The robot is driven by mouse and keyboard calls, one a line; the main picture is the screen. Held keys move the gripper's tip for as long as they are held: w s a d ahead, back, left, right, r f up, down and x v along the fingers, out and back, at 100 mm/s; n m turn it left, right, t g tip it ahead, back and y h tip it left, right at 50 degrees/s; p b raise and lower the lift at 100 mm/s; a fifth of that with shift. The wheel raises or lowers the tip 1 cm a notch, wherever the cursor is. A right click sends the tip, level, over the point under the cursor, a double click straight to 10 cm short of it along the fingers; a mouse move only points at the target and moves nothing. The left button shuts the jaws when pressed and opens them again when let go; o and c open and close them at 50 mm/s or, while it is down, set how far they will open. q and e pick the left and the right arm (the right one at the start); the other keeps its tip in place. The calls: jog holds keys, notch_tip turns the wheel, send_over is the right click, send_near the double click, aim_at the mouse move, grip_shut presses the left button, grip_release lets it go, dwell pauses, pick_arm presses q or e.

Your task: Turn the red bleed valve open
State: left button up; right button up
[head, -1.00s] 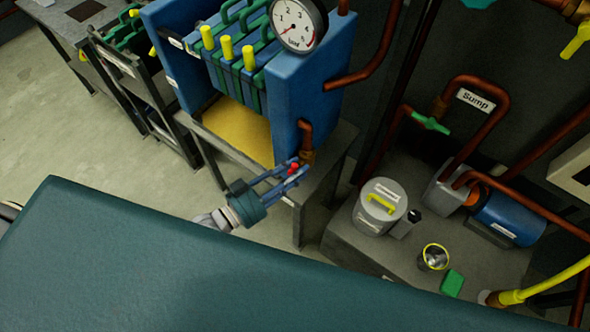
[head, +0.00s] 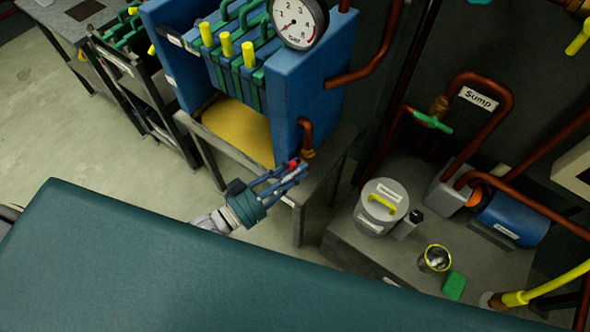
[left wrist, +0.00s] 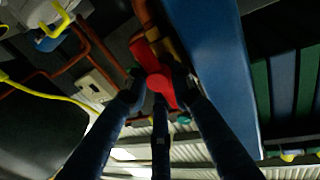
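The red bleed valve (head: 292,165) sits on the copper pipe at the lower right corner of the blue press. In the left wrist view, its red handle (left wrist: 160,82) lies between the fingers, with a brass fitting (left wrist: 172,47) behind it. My left gripper (head: 294,172) reaches it from the lower left. Its dark blue fingers close in around the handle, with the fingertips against its sides; part of the handle is hidden by them. My right gripper is not in view.
The blue press (head: 308,92) stands close behind the valve, with a pressure gauge (head: 299,22) on top. A copper pipe (head: 306,135) comes down to the valve. A lidded grey pot (head: 380,218) and a blue pump (head: 511,220) stand to the right.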

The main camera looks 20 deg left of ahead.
pick_arm(q)
jog(key=v, duration=1.2)
jog(key=shift+f, duration=0.1)
dwell(0.4)
jog(key=s+a+f+n+g+y, duration=0.1)
jog(key=s+a+f+g+y, duration=0.15)
jog(key=f, duration=0.75)
jog(key=s+a+f+n+g+y, duration=0.1)
jog(key=a+f+g+y, duration=0.15)
jog(key=f, duration=0.75)
jog(key=s+a+f+g+y, duration=0.1)
jog(key=s+a+f+y, duration=0.15)
jog(key=f, duration=0.85)
jog(key=s+d+f+g+y, duration=0.1)
jog(key=s+f+g, duration=0.1)
jog(key=s+f, duration=0.2)
jog(key=s+d+f+n+g+y, duration=0.1)
jog(key=s+f+g, duration=0.2)
jog(key=s, duration=0.7)
jog(key=s+d+f+n+g+y, duration=0.1)
jog(key=s+f+g, duration=0.2)
jog(key=s+f, duration=0.2)
jog(key=shift+s+d, duration=0.15)
jog(key=shift+s, duration=0.6)
jog(key=shift+s+d, duration=0.1)
jog(key=shift+s, duration=0.65)
